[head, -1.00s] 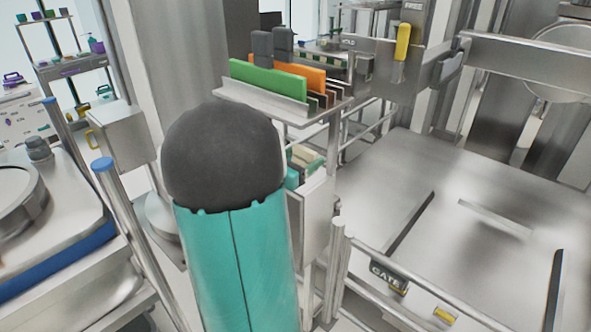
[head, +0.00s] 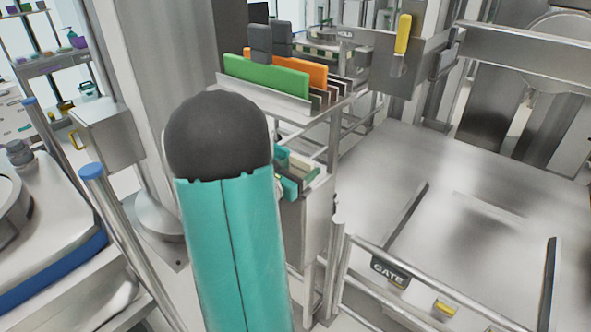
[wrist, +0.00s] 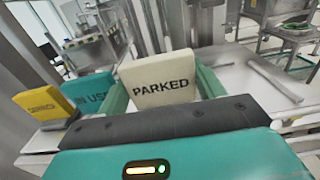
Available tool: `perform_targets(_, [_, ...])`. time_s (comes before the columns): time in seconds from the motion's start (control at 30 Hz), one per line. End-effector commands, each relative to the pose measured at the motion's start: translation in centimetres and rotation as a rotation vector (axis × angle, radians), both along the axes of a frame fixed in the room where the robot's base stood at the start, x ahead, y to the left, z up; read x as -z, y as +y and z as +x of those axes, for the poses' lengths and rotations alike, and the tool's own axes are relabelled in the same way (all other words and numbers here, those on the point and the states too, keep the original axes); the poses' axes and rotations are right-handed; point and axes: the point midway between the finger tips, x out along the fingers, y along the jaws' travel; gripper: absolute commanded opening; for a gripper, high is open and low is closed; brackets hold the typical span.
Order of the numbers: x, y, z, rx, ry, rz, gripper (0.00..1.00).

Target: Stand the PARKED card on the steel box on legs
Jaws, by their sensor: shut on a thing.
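The cream PARKED card (wrist: 164,82) stands upright in the wrist view, its lettering facing me. My gripper (wrist: 162,92) is shut on it, with a green finger at each side edge. The card's lower edge is hidden by the dark bar of my wrist. In the head view my arm hides most of the gripper; small teal and cream parts (head: 298,166) show just past it. A grey steel box (head: 312,222) is directly below those parts. I cannot tell whether the card touches it.
A teal IN USE card (wrist: 90,92) and a yellow card (wrist: 48,104) stand left of the PARKED card. A rack (head: 262,97) with green and orange plates is beyond my arm. A rail with a GATE sign (head: 390,274) fronts a bare steel platform (head: 380,160) at right.

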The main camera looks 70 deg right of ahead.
Motion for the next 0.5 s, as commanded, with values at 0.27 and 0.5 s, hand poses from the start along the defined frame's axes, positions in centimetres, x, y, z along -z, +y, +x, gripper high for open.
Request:
perform_targets(0.27, [1.20,0.11,-0.45,-0.003,-0.001,-0.002,0.44])
perform_targets(0.5, [1.46,0.10,-0.54,-0.004,-0.001,0.000,0.44])
